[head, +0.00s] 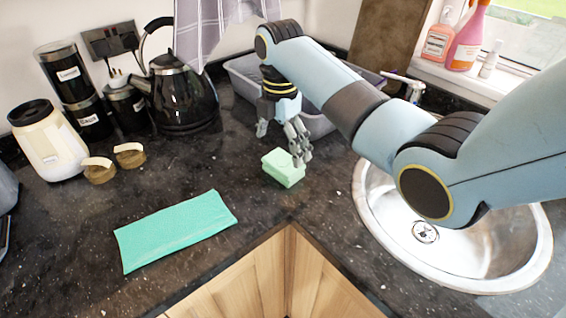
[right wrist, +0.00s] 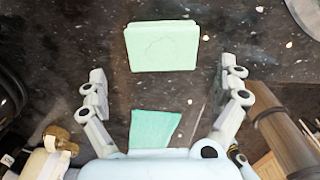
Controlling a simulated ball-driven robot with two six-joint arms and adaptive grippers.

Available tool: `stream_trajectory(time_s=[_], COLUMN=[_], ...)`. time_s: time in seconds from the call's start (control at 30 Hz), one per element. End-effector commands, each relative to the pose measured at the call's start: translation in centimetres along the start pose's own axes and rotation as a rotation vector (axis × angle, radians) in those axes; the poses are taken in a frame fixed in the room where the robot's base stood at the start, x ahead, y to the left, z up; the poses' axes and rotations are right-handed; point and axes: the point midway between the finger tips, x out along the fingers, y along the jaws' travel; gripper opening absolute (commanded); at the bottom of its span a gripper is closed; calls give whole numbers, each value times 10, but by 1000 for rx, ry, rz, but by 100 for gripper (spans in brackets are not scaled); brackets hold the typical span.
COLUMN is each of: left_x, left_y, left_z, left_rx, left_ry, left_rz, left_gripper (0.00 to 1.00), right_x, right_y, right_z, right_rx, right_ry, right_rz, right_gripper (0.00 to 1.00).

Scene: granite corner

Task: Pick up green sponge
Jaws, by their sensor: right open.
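The green sponge (head: 284,167) is a small pale green block on the dark granite counter, near the inner corner and left of the sink. In the right wrist view the sponge (right wrist: 162,46) lies beyond the fingertips, roughly centred between them. My right gripper (head: 281,143) hangs just behind and above the sponge in the head view, with one finger close to its edge. In the right wrist view the right gripper (right wrist: 164,80) has its fingers wide apart with nothing between them. I cannot tell whether a finger touches the sponge. My left gripper is not in view.
A teal cloth (head: 175,230) lies flat at the front left. A grey basin (head: 240,74) stands behind the gripper, a black kettle (head: 182,97) to its left. A round steel sink (head: 470,262) is at right. Counter between cloth and sponge is clear.

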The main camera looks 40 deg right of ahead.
Motion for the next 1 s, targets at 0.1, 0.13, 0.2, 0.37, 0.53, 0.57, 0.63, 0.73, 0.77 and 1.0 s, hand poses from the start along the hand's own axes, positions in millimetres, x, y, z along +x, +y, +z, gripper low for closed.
stream_trajectory(time_s=[0.1,0.13,0.2,0.37,0.53,0.57,0.63,0.73,0.77,1.0], left_x=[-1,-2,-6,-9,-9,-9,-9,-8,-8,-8], left_y=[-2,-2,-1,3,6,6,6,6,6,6], left_z=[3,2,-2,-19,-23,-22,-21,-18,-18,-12], left_rx=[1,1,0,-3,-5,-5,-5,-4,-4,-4], left_ry=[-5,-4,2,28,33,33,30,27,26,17], left_rz=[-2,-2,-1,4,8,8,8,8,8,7], left_gripper=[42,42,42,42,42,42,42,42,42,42], right_x=[8,11,20,46,59,59,59,59,59,58], right_y=[-1,-1,-3,-5,-5,-5,-5,-5,-5,-5], right_z=[0,-1,-2,-4,-4,-4,-4,-4,-4,-4], right_rx=[0,0,0,0,0,0,0,0,0,0], right_ry=[0,0,1,1,0,0,0,0,0,0], right_rz=[-1,-2,-4,-3,-1,-1,0,0,0,0], right_gripper=[100,100,100,100,100,100,100,99,95,63])
